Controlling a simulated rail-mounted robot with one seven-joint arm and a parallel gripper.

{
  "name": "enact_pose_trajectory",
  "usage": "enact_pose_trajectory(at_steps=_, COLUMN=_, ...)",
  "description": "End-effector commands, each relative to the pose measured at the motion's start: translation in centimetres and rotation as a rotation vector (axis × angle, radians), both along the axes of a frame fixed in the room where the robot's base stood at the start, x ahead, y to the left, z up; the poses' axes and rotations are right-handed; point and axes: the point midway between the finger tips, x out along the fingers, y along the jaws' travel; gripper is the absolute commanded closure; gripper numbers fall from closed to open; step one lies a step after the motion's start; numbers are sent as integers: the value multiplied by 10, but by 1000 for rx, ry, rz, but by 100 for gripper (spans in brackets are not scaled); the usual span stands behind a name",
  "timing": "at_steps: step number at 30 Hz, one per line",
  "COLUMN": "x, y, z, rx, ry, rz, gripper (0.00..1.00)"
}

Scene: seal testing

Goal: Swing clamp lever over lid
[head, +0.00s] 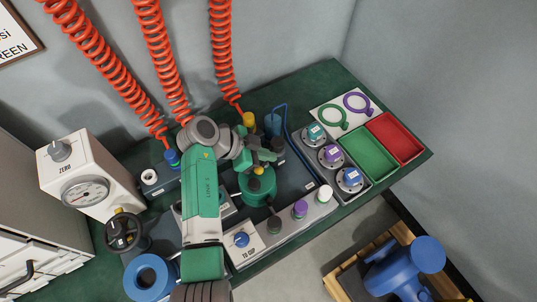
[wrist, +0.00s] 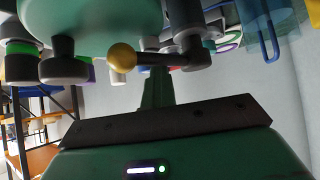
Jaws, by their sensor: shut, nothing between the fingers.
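The lid is a green disc, seen large at the top of the wrist view (wrist: 95,22) and partly cut off by the frame. In the head view the round green test fixture (head: 258,190) stands near the middle of the bench. The clamp lever (wrist: 155,59) is a dark bar with a yellow ball knob (wrist: 122,58), beside the lid's edge in the wrist view. My gripper (wrist: 157,92) is shut and empty, its fingers just short of the lever in the picture. Whether they touch it I cannot tell. In the head view my gripper (head: 264,156) is above the fixture, partly hiding it.
A gauge box (head: 85,180) and a blue ring (head: 150,278) are at left. A block with several buttons and knobs (head: 272,232) lies in front. Several capped flanges, a green tray (head: 368,154) and a red tray (head: 396,137) fill the right. Red coiled hoses (head: 222,50) hang behind.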

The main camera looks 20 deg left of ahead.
Motion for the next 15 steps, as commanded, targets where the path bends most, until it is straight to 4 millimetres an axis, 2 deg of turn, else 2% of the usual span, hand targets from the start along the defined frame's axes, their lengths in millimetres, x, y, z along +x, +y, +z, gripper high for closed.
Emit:
enact_pose_trajectory(at_steps=9, x=0, y=2, z=0, rx=4, ry=0, rz=9, gripper=100)
enact_pose_trajectory(at_steps=15, x=-5, y=-11, z=13, rx=1, ry=1, rz=4, gripper=100)
